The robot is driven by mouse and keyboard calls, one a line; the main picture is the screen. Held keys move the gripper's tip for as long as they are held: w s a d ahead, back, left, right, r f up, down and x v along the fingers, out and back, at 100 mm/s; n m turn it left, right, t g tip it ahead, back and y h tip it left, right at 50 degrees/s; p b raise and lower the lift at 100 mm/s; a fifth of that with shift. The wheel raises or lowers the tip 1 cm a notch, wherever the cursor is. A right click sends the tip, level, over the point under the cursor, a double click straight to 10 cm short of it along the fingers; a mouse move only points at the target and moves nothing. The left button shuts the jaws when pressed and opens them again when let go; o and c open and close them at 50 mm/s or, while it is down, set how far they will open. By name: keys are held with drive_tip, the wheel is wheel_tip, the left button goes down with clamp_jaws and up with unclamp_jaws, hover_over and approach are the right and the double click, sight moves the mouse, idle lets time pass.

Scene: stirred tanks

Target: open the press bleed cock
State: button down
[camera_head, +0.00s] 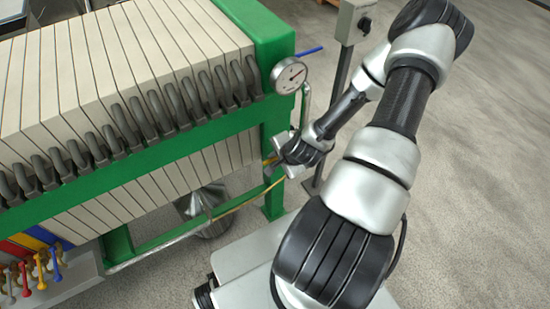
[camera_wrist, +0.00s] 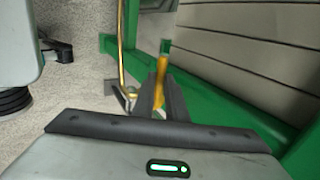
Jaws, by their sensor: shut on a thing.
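The press bleed cock shows a yellow-orange lever (camera_wrist: 162,75) between my fingers in the wrist view. Brass pipework (camera_wrist: 122,45) runs beside it. My gripper (camera_wrist: 160,92) is shut on this lever. In the head view, my gripper (camera_head: 273,163) is at the green end frame of the filter press, below the round gauge. The wrist hides most of the cock there. The cock's body and the exact lever angle are hard to tell.
The press's green frame (camera_head: 277,35) and pale plates (camera_head: 120,70) stand close on the left. A pressure gauge (camera_head: 289,76) and a grey box on a post (camera_head: 355,20) are near my arm. Coloured levers (camera_head: 40,275) sit lower left. Floor at right is clear.

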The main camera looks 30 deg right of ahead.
drive_tip(key=shift+s+d+n+g+y, duration=0.45)
drive_tip(key=shift+d+n+g+y, duration=0.5)
drive_tip(key=shift+n, duration=1.4)
drive_tip(key=shift+s+d+n+g+y, duration=0.6)
drive_tip(key=shift+n+y, duration=0.6)
drive_tip(key=shift+n, duration=1.1)
drive_tip(key=shift+s+d+n+g+y, duration=0.35)
drive_tip(key=shift+d+n+g+y, duration=0.6)
drive_tip(key=shift+n, duration=1.4)
drive_tip(key=c, duration=1.8)
unclamp_jaws()
drive_tip(key=shift+o, duration=0.2)
